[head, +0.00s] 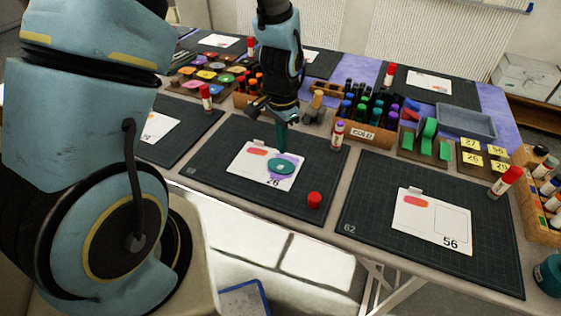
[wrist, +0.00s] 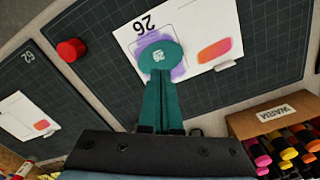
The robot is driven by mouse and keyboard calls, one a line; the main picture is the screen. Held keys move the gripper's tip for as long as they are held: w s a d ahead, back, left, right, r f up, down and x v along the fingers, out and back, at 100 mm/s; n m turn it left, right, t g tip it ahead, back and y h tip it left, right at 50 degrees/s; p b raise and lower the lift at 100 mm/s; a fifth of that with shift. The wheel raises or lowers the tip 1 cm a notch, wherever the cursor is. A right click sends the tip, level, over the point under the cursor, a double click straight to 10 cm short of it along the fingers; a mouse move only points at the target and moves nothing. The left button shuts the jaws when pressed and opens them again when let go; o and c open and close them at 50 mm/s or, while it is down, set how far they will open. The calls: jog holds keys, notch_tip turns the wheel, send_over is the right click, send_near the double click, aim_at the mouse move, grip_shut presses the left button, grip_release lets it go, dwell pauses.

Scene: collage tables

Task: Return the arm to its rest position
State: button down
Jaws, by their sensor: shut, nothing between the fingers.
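My gripper (head: 282,148) is over the middle mat, pointing down at the white card marked 26 (head: 248,171). Its two teal fingers are together with nothing between them; they also show in the wrist view (wrist: 162,76). A teal oval disc (head: 281,167) with a small pale mark lies on a purple patch of the card. In the wrist view the disc (wrist: 160,54) appears just beyond the fingertips; whether they touch it I cannot tell. The upper arm fills the left of the head view and hides part of the table.
A red cap (head: 314,200) stands on the mat. The right mat holds card 56 (head: 433,222) and another glue stick (head: 506,181). The mat's front is mostly clear.

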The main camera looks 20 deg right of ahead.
jog(key=shift+r+p, duration=0.3)
jog(key=shift+r, duration=0.35)
jog(key=a+r+n, duration=0.4)
jog(key=a+r, duration=0.1)
jog(key=a, duration=0.3)
jog(key=a+r+n+t, duration=0.1)
jog(key=a+r+n, duration=0.4)
jog(key=a, duration=0.4)
jog(key=w+a+r+n, duration=0.1)
jog(key=a+r+n, duration=0.3)
jog(key=a, duration=0.4)
jog(key=shift+a+r+t, duration=0.2)
jog(key=shift+r+t, duration=0.1)
jog(key=shift+r, duration=0.45)
jog(key=shift+w, duration=0.15)
